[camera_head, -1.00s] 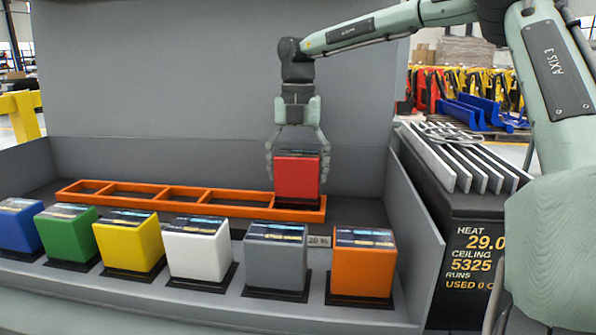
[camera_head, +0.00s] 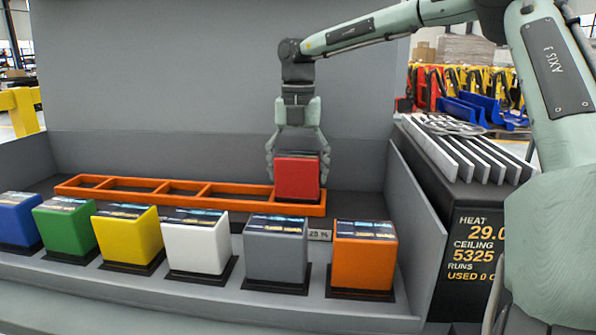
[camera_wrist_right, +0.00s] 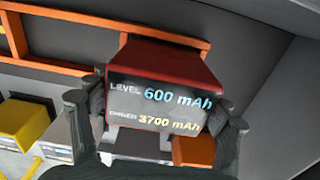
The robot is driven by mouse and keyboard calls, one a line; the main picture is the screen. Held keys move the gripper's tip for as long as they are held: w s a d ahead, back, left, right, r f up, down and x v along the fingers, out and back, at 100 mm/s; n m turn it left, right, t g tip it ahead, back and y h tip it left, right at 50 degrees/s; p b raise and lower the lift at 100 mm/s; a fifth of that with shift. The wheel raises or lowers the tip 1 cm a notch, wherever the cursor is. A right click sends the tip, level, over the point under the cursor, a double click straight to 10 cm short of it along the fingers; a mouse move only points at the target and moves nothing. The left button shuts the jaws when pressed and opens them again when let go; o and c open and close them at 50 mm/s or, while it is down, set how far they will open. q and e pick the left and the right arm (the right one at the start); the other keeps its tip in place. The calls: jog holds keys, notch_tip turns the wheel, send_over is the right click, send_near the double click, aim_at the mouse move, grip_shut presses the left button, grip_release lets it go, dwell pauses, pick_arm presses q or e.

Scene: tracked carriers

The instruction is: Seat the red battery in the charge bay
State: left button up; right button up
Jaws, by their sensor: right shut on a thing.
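The red battery (camera_head: 297,177) stands upright at the right end compartment of the orange frame (camera_head: 165,190), the charge bay. Its lower part is close behind the frame's front bar. I cannot tell whether its base touches the floor. My right gripper (camera_head: 298,158) reaches down from above and is shut on the battery's sides. In the right wrist view the battery (camera_wrist_right: 165,62) lies between the fingers (camera_wrist_right: 155,115), its label reading LEVEL 600 mAh and 3700 mAh. The other compartments of the frame look empty. My left gripper is not in view.
In front stands a row of blocks: blue (camera_head: 15,223), green (camera_head: 66,228), yellow (camera_head: 128,232), white (camera_head: 194,243), grey (camera_head: 275,250) and orange (camera_head: 363,258). Grey walls (camera_head: 415,205) enclose the bench; a dark HEAT cabinet (camera_head: 470,235) stands right.

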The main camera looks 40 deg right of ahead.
jog(key=shift+f+b, duration=0.45)
jog(key=shift+f, duration=0.25)
jog(key=o, duration=1.9)
jog(key=shift+f, duration=0.1)
notch_tip(320, 180, up, 12)
jog(key=shift+r, duration=0.15)
